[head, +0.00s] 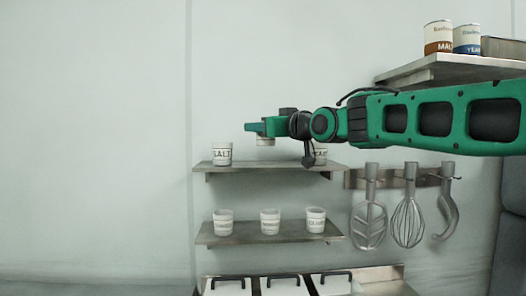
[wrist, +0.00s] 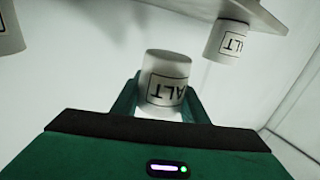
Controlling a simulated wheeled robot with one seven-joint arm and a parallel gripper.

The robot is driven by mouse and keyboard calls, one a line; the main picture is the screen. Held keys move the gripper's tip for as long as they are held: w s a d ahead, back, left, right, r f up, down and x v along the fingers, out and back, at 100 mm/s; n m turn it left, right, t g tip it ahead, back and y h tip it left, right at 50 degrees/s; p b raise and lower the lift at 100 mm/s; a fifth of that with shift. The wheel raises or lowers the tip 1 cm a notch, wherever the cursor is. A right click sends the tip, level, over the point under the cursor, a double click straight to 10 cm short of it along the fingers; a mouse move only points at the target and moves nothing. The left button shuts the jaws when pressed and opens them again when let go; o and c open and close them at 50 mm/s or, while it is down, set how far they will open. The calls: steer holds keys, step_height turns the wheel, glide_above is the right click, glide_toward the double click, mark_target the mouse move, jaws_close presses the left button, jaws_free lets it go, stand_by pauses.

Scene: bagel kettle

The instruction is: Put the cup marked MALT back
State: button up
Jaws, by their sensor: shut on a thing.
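My gripper (head: 257,129) is shut on a white cup (head: 265,141), held above the upper shelf (head: 270,168), over the gap between two other cups. In the wrist view the held cup (wrist: 166,75) sits between the green fingers; its boxed label shows "ALT", its first part out of sight. The cup marked SALT (head: 222,154) stands at the left of the upper shelf and shows at top right in the wrist view (wrist: 226,42). A third cup (head: 320,155) at the shelf's right is partly hidden by my arm.
The lower shelf (head: 250,240) holds three white cups, one of them in the middle (head: 270,221). Whisks and other tools hang from a rail (head: 405,178) at right. A high shelf (head: 450,70) at upper right carries labelled tins (head: 438,38).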

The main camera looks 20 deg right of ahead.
steer(key=shift+w+d+f, duration=0.75)
steer(key=shift+w+d, duration=0.15)
steer(key=shift+w, duration=0.05)
steer(key=shift+f, duration=2)
steer(key=o, duration=1.1)
steer(key=shift+o, duration=0.2)
steer(key=shift+s, duration=0.1)
steer(key=v, duration=1.2)
